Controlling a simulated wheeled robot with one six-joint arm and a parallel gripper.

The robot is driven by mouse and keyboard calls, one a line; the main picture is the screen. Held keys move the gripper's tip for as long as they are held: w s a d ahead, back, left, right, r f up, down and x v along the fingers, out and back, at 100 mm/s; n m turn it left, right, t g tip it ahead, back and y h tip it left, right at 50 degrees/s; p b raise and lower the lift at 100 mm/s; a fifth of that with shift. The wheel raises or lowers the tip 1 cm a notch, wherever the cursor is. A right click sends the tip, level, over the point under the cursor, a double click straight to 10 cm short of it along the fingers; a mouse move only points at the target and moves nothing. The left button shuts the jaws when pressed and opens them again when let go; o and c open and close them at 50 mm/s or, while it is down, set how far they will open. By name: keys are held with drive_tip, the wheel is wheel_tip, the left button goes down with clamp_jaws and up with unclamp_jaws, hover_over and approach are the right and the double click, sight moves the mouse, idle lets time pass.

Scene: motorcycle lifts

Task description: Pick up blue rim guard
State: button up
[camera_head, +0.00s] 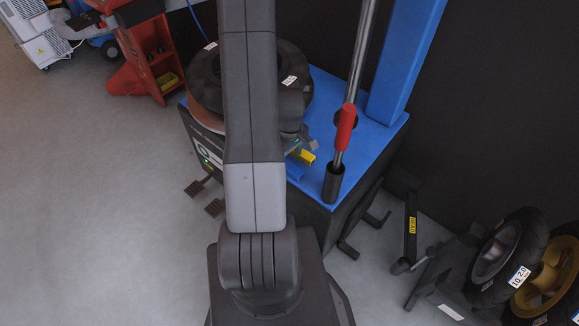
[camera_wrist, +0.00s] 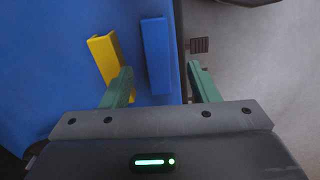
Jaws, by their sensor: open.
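The blue rim guard (camera_wrist: 155,55) is a slim blue bar lying on the blue top of the tyre machine, close to its edge, in the wrist view. My gripper (camera_wrist: 160,68) is open, with green fingers on either side of the guard's near part. I see no contact. A yellow rim guard (camera_wrist: 105,60) lies left of the blue one; it also shows in the head view (camera_head: 307,157). In the head view my arm hides most of my gripper.
The tyre machine's blue top (camera_head: 362,152) carries a mounted tyre (camera_head: 206,85), a steel post with a red handle (camera_head: 345,128) and a blue column (camera_head: 404,60). Wheels (camera_head: 505,255) stand at the lower right. Grey floor (camera_head: 90,200) is clear at left.

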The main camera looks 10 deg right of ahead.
sight(295, 172)
drive_tip(key=shift+w+f, duration=0.2)
drive_tip(key=shift+f, duration=1.2)
drive_tip(key=shift+w+f, duration=0.15)
drive_tip(key=shift+f, duration=1.25)
drive_tip(key=c, duration=1)
